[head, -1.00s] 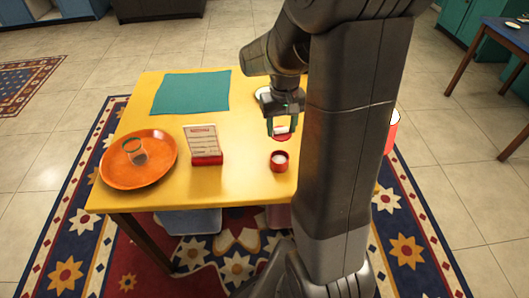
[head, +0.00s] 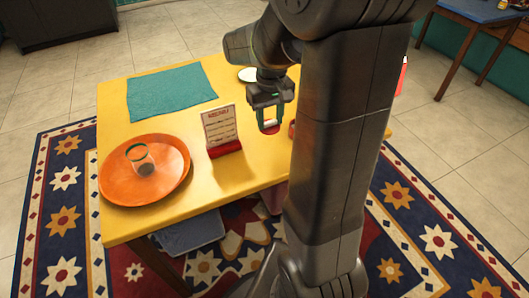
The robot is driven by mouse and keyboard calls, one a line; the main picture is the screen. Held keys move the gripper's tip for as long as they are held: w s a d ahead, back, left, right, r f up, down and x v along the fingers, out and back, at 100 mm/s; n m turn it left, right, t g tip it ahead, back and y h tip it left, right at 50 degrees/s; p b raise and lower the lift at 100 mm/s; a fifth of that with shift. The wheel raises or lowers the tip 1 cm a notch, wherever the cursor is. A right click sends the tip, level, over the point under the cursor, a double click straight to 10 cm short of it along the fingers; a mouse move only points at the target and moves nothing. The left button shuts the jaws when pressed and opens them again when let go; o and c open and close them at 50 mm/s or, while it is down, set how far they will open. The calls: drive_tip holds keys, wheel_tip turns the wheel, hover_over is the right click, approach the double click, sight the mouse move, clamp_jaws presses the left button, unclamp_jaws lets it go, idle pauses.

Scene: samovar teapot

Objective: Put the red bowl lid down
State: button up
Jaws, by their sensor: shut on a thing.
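My gripper (head: 269,122) points down over the right part of the yellow table (head: 228,178). It is shut on the red bowl lid (head: 271,130), whose red edge shows below the green fingertips, with a pale part between them. The lid is at or just above the tabletop; I cannot tell whether it touches. The red bowl (head: 292,128) stands just right of the lid, mostly hidden behind my arm.
A card stand with a red base (head: 224,149) is left of the lid. An orange plate (head: 118,187) holds a clear cup (head: 141,160). A teal mat (head: 170,95) lies at the back left. A pale dish (head: 247,75) is partly hidden behind my arm. Bare tabletop lies before the card stand.

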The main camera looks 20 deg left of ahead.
sight(270, 122)
wheel_tip(270, 122, down, 9)
drive_tip(key=shift+b, duration=0.75)
drive_tip(key=shift+c, duration=0.5)
drive_tip(key=o, duration=1.4)
wheel_tip(270, 122, up, 12)
drive_tip(key=shift+r+p, duration=0.1)
drive_tip(key=shift+p, duration=1.1)
drive_tip(key=shift+f+b, duration=0.65)
drive_tip(key=shift+f, duration=2.75)
